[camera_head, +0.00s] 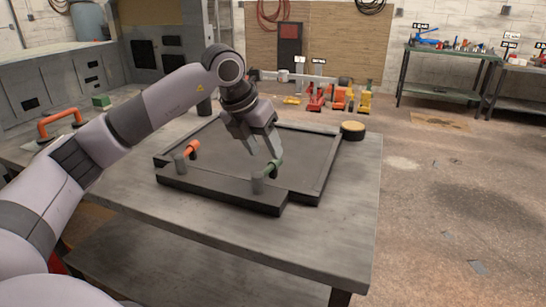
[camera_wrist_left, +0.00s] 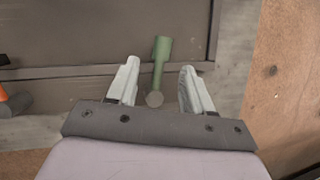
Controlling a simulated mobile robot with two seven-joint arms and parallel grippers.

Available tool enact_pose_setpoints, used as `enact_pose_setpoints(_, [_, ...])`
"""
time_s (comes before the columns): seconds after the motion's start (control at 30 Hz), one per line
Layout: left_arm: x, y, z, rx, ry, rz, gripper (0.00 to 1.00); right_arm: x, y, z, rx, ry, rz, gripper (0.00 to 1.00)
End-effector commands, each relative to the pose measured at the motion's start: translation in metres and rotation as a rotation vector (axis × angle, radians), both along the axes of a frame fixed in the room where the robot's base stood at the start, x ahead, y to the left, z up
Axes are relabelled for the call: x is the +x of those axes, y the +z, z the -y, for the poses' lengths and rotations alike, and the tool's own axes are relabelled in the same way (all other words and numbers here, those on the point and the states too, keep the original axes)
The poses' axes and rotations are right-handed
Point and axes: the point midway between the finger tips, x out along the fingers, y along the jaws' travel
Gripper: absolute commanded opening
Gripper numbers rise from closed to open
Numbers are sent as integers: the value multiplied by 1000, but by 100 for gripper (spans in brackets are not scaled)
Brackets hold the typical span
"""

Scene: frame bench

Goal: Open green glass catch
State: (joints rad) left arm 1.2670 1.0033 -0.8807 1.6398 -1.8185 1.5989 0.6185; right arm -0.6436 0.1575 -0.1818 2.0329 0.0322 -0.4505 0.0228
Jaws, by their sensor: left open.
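The green catch (camera_head: 275,167) sits on the front edge of a dark frame (camera_head: 225,193) on the bench, with its grey post (camera_head: 257,184) at the near end. In the left wrist view the green catch (camera_wrist_left: 161,62) lies between the two fingers. My left gripper (camera_head: 266,150) is open just above and around the catch, and the fingers show apart from it on both sides in the wrist view (camera_wrist_left: 157,85). An orange catch (camera_head: 190,148) sits on the same edge to the left, and its end shows at the wrist view's left edge (camera_wrist_left: 5,95). My right gripper is out of view.
The frame lies on a grey bench (camera_head: 330,240) with bare top in front and to the right. A round yellow-topped dark object (camera_head: 352,130) stands by the frame's far right corner. An orange handle (camera_head: 60,122) and a green block (camera_head: 101,101) are at the left.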

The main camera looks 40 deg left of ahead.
Motion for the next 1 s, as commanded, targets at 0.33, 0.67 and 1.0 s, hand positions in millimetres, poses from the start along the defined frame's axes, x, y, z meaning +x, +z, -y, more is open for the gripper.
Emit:
enact_pose_setpoints(0.33, [15,-36,6,-2,-2,-1,51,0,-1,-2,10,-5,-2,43])
enact_pose_setpoints(0.67, [16,-37,6,-1,-3,0,31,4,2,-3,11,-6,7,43])
enact_pose_setpoints(1.0, [16,-37,6,-2,-8,1,0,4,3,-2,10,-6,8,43])
